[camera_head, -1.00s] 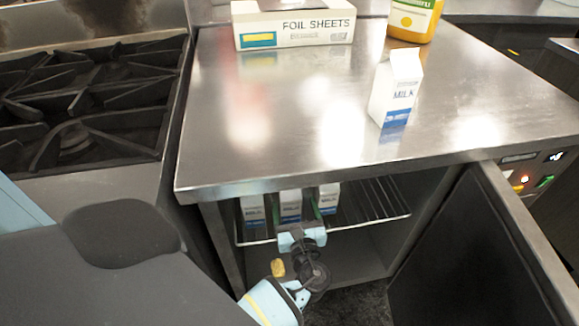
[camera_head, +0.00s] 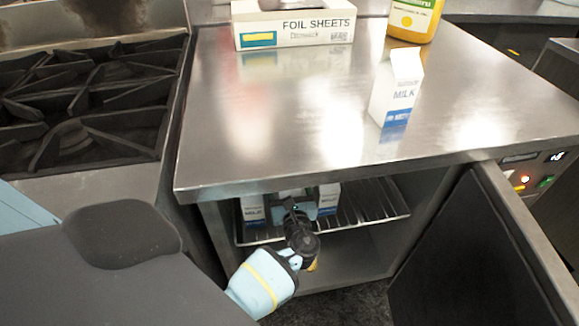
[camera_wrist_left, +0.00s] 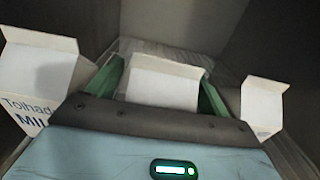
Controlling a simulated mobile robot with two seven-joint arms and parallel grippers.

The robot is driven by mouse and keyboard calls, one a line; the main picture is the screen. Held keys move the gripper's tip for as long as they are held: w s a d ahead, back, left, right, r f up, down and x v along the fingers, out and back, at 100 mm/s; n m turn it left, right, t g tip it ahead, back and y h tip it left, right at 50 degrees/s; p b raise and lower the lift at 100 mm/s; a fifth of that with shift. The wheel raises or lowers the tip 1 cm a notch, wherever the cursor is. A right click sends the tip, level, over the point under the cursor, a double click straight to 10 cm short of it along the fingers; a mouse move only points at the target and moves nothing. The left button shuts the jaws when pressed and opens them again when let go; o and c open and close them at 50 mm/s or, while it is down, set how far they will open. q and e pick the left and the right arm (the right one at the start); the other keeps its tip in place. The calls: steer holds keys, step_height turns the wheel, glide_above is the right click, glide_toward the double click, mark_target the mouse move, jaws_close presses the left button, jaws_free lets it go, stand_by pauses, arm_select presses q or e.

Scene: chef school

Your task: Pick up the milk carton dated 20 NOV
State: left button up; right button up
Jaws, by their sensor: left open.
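Three milk cartons stand on a wire shelf inside the open cabinet: a left one (camera_head: 253,208), a middle one (camera_head: 291,193) and a right one (camera_head: 329,196). My left gripper (camera_head: 296,203) reaches in at the middle carton and covers most of it. In the left wrist view, the open green fingers (camera_wrist_left: 163,85) stand on either side of the middle carton (camera_wrist_left: 165,80); I cannot tell whether they touch it. The left carton (camera_wrist_left: 38,75) and right carton (camera_wrist_left: 262,105) flank the fingers. Another milk carton (camera_head: 396,88) stands on the counter. I cannot read any date.
The steel counter (camera_head: 270,130) overhangs the shelf (camera_head: 370,205) and my left gripper. The cabinet door (camera_head: 460,250) stands open at right. The shelf is free right of the cartons. A foil sheets box (camera_head: 293,30) and yellow bottle (camera_head: 412,18) stand on the counter.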

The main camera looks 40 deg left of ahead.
arm_select(q)
steer(key=c, duration=0.5)
steer(key=shift+r, duration=0.1)
steer(key=c, duration=0.9)
steer(key=shift+o, duration=0.2)
steer(key=shift+r+p, duration=0.6)
steer(key=shift+r, duration=0.05)
step_height(320, 180, up, 3)
steer(key=p, duration=0.2)
steer(key=shift+p, duration=0.35)
steer(key=s+d+p, duration=0.1)
steer(key=s+d, duration=0.2)
steer(key=d, duration=0.4)
steer(key=s+d+p, duration=0.1)
steer(key=s+d, duration=0.3)
steer(key=d, duration=0.3)
steer(key=shift+d+r, duration=0.25)
steer(key=shift+r, duration=0.1)
